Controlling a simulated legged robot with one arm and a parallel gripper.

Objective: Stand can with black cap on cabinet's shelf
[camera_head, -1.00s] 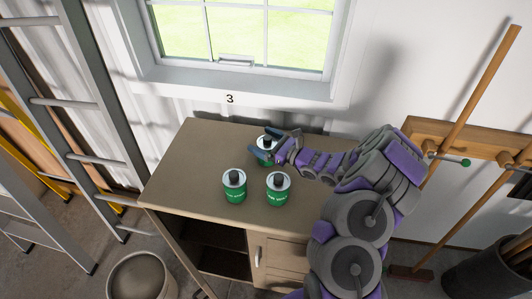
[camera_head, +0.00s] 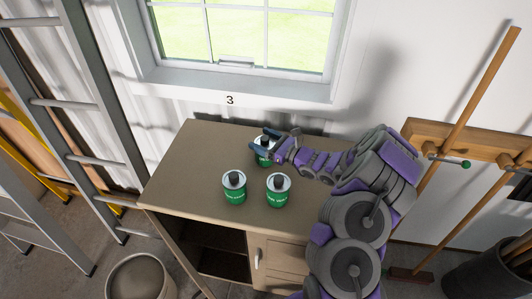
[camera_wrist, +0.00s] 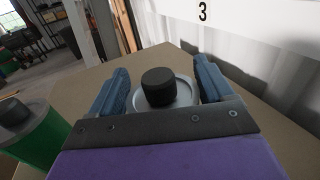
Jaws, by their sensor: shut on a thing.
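Three green cans with grey tops and black caps stand on the cabinet's top. My gripper (camera_head: 260,142) is shut on the back can (camera_head: 264,159), with a finger on either side of its upper part. In the wrist view this can's black cap (camera_wrist: 157,86) sits upright between the blue fingers; its lower body is hidden there. I cannot tell whether it is lifted. The front left can (camera_head: 234,188) and front right can (camera_head: 278,190) are apart from my gripper. The cabinet (camera_head: 178,170) has an open compartment with a dark shelf (camera_head: 212,236) at its lower left front.
A window (camera_head: 240,40) is behind the cabinet. Ladders (camera_head: 92,120) stand at the left and a round bin (camera_head: 142,278) is on the floor at front left. Drawers (camera_head: 285,252) are right of the compartment. The top's left side is clear.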

